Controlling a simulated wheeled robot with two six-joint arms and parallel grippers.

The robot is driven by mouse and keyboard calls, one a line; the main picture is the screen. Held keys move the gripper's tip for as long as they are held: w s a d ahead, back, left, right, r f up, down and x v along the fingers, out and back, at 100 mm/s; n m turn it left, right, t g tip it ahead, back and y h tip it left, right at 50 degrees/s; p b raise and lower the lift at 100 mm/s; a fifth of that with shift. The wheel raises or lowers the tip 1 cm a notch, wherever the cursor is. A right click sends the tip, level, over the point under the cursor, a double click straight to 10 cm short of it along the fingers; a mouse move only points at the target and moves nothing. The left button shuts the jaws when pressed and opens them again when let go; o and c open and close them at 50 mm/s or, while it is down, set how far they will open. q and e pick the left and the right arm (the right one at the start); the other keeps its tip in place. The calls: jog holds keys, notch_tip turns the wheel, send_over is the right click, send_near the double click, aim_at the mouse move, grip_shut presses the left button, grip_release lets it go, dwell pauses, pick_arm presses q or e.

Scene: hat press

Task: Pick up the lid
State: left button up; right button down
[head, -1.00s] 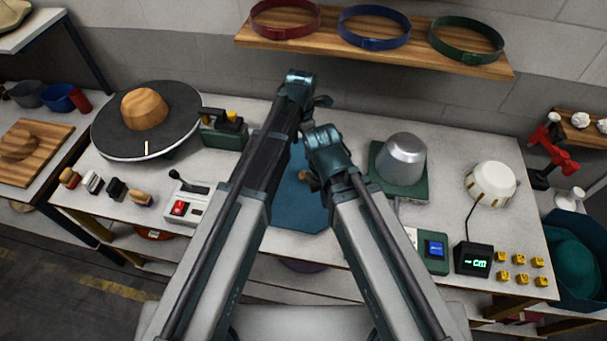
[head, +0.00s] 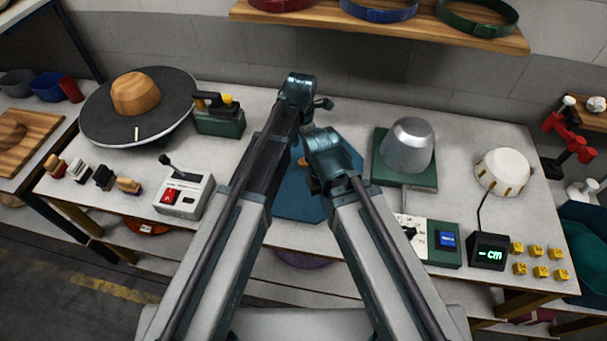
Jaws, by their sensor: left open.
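I cannot make out a lid for certain. A small brownish-orange part shows between my two arms over the blue mat (head: 296,205), mostly hidden, and I cannot tell what it is. My left gripper (head: 322,103) is at the far end of the left arm, above the back of the workbench (head: 355,115). Only a small dark part of it shows, and it is open with nothing seen in it. My right arm ends over the blue mat, and its gripper is hidden behind the arm.
A black round turntable (head: 170,120) with a wooden hat block (head: 136,94) stands at the left. A metal dome (head: 408,145) on a green base and a white drum-like form (head: 503,172) stand right. A switch box (head: 184,194) is front left. A belt shelf (head: 400,27) hangs behind.

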aim_at(303, 161)
pick_arm(q)
jog(key=f+b, duration=0.5)
jog(key=shift+s+d+f, duration=0.1)
jog(key=shift+d+f, duration=0.1)
jog(key=shift+d, duration=0.1)
pick_arm(e)
notch_tip(303, 161, down, 5)
jog(key=shift+f, duration=0.15)
pick_arm(q)
jog(key=shift+r, duration=0.1)
grip_shut()
dwell(0.9)
